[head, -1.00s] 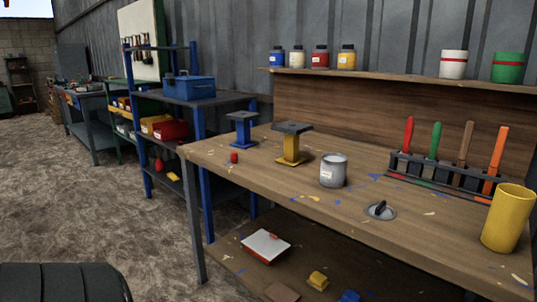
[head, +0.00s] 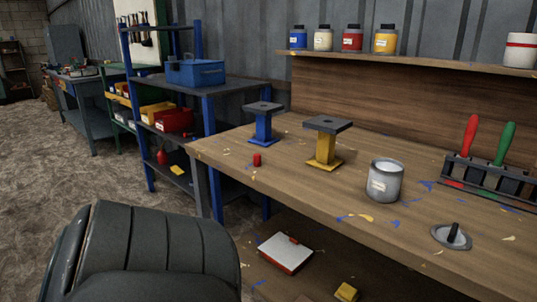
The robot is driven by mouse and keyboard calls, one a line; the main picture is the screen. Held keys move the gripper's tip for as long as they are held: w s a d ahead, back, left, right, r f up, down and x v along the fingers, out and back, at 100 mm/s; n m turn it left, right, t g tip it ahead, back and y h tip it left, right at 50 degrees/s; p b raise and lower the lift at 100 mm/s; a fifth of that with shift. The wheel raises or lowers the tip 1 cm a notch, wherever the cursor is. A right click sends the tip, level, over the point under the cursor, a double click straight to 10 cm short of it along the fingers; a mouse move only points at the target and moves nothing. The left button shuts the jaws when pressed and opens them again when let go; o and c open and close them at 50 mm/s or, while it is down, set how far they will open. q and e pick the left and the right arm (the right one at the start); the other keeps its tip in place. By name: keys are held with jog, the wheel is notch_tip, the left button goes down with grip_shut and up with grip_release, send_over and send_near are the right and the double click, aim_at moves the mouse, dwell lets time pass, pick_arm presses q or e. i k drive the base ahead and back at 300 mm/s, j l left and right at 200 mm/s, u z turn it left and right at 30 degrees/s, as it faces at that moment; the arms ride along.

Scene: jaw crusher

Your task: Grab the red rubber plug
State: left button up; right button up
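The red rubber plug (head: 257,160) is a small red cylinder standing upright near the left part of the wooden workbench (head: 300,195). It stands in front of a blue stand (head: 263,125) and to the left of a yellow stand (head: 325,147). A dark, ribbed part of my own body fills the lower left of the head view. No gripper fingers show in this view, so neither gripper can be seen.
A blue shelf unit (head: 205,150) with a blue toolbox (head: 195,73) is behind left.

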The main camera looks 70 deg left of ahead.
aim_at(257, 157)
jog(key=j+z, duration=0.1)
jog(key=j, duration=0.45)
jog(key=k+j+z, duration=0.15)
jog(key=j, duration=0.45)
jog(key=k+j, duration=0.1)
jog(key=j, duration=0.5)
jog(key=k+j, duration=0.1)
jog(key=j, duration=0.45)
